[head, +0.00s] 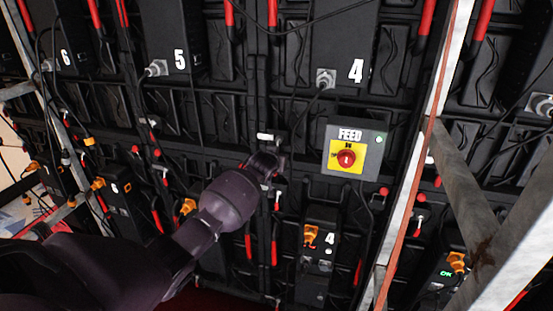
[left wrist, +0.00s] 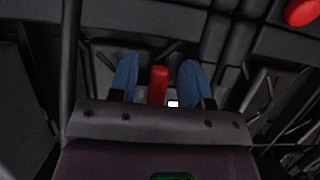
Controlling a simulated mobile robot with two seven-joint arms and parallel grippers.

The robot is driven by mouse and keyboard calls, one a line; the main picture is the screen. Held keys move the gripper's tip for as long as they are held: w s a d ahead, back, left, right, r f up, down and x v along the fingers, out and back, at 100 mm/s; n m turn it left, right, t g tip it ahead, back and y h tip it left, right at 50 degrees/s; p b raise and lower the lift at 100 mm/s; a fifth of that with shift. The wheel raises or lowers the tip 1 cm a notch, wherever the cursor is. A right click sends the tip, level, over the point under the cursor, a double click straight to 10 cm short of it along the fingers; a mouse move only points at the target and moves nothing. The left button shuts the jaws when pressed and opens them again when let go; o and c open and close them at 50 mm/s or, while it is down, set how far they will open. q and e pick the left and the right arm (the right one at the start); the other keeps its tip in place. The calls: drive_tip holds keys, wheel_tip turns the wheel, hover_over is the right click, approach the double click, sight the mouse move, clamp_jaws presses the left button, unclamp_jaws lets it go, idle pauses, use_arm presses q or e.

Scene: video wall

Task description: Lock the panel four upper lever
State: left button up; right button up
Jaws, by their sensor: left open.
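Panel four carries a white 4 on its upper black box (head: 345,45) and another 4 on a lower box (head: 319,240). My left gripper (head: 275,168) is in front of the dark frame strip left of the panel's feed switch. In the left wrist view the left gripper (left wrist: 158,72) is open, with two blue fingertips. A red lever (left wrist: 157,85) stands between the fingers, with a gap on each side. In the head view my own gripper largely hides that spot, so I cannot tell which numbered lever it is. My right gripper is not in view.
A grey feed box (head: 371,152) with a red knob on a yellow plate sits right of the gripper. Several red levers and hanging cables line the wall. A pale metal post (head: 437,75) and a diagonal brace (head: 480,200) stand at the right.

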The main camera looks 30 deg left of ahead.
use_arm(q)
drive_tip(key=shift+s, duration=0.1)
drive_tip(key=v, duration=1)
drive_tip(key=shift+s+b, duration=0.3)
drive_tip(key=shift+b, duration=0.1)
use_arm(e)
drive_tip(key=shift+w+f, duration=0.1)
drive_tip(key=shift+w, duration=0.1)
use_arm(q)
drive_tip(key=shift+d+r, duration=0.1)
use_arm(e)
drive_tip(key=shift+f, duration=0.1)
